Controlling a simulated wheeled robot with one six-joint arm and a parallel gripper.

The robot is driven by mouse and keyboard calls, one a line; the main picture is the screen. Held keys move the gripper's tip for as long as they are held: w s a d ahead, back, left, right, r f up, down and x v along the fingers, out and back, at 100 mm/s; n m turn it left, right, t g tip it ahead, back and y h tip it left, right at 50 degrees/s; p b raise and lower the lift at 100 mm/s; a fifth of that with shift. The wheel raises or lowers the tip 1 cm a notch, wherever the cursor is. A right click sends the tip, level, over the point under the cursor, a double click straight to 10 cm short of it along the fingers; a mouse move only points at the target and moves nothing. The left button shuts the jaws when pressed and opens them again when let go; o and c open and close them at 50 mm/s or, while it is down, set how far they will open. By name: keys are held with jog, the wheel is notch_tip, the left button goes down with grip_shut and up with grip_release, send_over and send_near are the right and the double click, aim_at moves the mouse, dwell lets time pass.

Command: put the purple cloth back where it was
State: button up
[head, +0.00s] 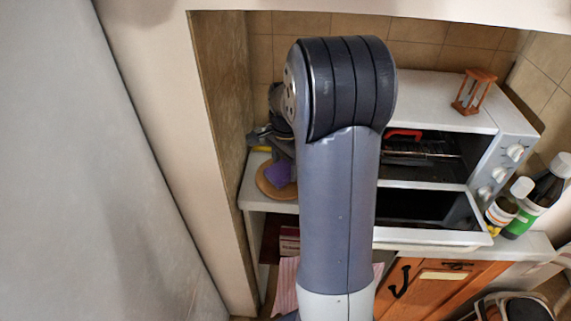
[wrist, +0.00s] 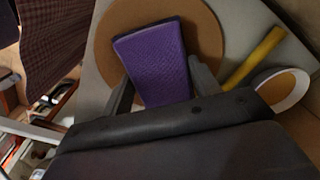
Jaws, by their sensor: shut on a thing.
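The purple cloth (wrist: 158,62) is a folded, textured rectangle between the two fingers of my gripper (wrist: 162,84) in the wrist view. My gripper is shut on it, one finger at each side. Behind it is a round tan board (wrist: 208,30). In the head view the purple cloth (head: 278,174) shows over the round board (head: 268,191) at the left end of the counter, left of my arm. I cannot tell whether the cloth touches the board. My arm hides part of this area in the head view.
A yellow stick-like thing (wrist: 254,57) and a white ring-shaped thing (wrist: 282,90) lie right of the board in the wrist view. A white toaster oven (head: 440,100) with its door open, an hourglass (head: 473,91) on it and bottles (head: 508,204) stand to the right.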

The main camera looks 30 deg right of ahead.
aim_at(286, 167)
jog(key=shift+f, duration=0.15)
jog(key=o, duration=0.9)
jog(key=shift+o, duration=0.2)
notch_tip(286, 167, up, 12)
